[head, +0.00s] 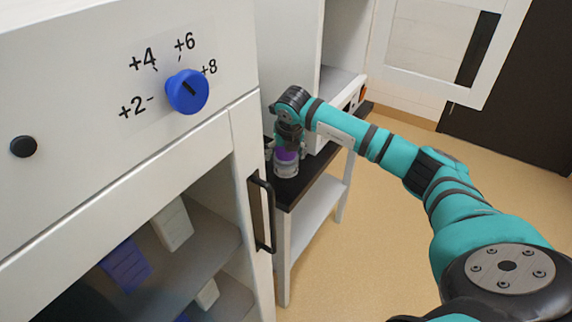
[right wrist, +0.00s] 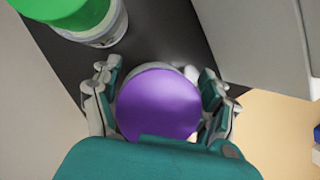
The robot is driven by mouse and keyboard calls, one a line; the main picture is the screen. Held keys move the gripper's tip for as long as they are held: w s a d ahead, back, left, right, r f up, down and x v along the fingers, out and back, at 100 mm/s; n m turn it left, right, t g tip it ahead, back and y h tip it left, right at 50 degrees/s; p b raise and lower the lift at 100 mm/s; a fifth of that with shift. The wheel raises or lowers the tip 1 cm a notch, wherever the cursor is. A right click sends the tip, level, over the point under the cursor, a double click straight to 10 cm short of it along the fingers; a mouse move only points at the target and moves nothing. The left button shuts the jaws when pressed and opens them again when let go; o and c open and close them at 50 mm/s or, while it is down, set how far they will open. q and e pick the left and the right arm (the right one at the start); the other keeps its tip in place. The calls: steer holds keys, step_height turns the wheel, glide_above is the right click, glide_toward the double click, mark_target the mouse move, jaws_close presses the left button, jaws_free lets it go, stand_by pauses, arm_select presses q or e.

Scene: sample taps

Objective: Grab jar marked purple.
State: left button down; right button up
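The jar with a purple lid (head: 287,156) stands on or just over a dark counter top (head: 300,185) beyond the cabinet's handle. Its clear, pale body shows below the lid. My right gripper (head: 287,143) reaches down over it from above. In the right wrist view, the purple lid (right wrist: 158,103) sits between the two fingers of the right gripper (right wrist: 160,105), one on each side. The fingers lie very close to the jar, but I cannot tell whether they press on it. The left gripper is out of view.
A jar with a green lid (right wrist: 75,12) stands close by on the dark surface in the right wrist view. A white cabinet with a blue knob (head: 187,91) and a black handle (head: 262,212) is at the left. A white panel (right wrist: 250,40) borders the counter.

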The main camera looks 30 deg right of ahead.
steer(key=c, duration=1)
steer(key=shift+o, duration=0.2)
steer(key=shift+r, duration=0.1)
